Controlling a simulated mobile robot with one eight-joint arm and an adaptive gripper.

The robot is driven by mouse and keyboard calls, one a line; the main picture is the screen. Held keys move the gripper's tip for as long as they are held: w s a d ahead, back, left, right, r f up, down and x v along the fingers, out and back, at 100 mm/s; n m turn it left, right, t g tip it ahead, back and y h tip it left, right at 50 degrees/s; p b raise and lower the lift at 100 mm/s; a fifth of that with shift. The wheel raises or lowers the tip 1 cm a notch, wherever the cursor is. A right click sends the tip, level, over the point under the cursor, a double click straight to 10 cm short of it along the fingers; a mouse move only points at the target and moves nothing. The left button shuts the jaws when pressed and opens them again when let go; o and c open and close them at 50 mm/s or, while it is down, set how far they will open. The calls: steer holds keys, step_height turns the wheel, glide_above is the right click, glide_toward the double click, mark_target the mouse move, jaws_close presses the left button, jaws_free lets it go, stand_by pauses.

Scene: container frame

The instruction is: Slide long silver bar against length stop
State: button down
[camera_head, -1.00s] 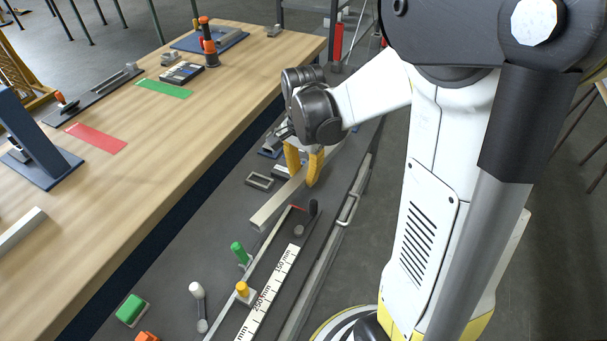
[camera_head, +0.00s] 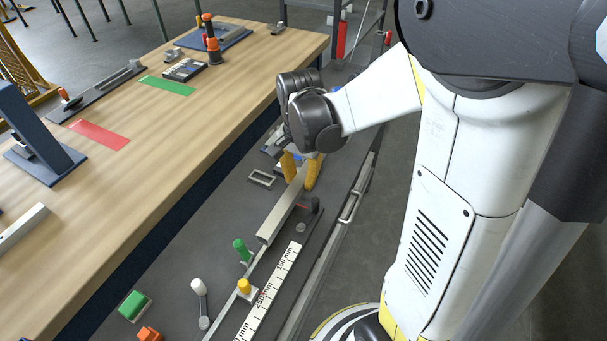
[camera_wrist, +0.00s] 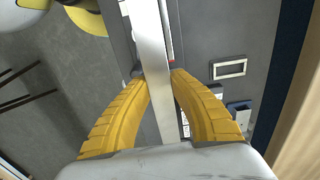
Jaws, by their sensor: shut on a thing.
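The long silver bar (camera_head: 279,217) lies along the dark grey bench beside the white millimetre scale (camera_head: 266,300). My gripper (camera_head: 301,178) is shut on it near its far part, with a yellow finger on each side. In the wrist view the bar (camera_wrist: 150,50) runs lengthwise between the fingertips of my gripper (camera_wrist: 160,76). The near end of the bar is close to a green knob (camera_head: 240,246) and short of a yellow knob (camera_head: 244,286) on a small block. I cannot tell which fitting is the length stop, or whether the bar touches it.
A white-topped lever (camera_head: 199,288), a green block (camera_head: 132,305) and an orange block (camera_head: 149,334) are on the bench's near part. A rectangular frame (camera_head: 261,179) lies left of my gripper. The wooden table (camera_head: 170,140) borders the bench on the left; a handle (camera_head: 350,207) is on the right edge.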

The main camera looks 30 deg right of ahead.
mark_target(289, 195)
steer(key=shift+s+a, duration=0.5)
steer(key=shift+a, duration=0.3)
steer(key=shift+s+a, duration=0.45)
steer(key=shift+a, duration=0.4)
steer(key=shift+s+a, duration=0.5)
steer(key=shift+a, duration=0.3)
steer(key=shift+f, duration=0.15)
steer(key=shift+f+b, duration=3.75)
steer(key=shift+f, duration=0.65)
steer(key=shift+r, duration=0.1)
steer(key=shift+s+a, duration=0.35)
steer(key=shift+a, duration=0.15)
steer(key=c, duration=0.6)
jaws_free()
steer(key=shift+r, duration=0.15)
steer(key=shift+r+p, duration=3)
steer(key=shift+r, duration=0.35)
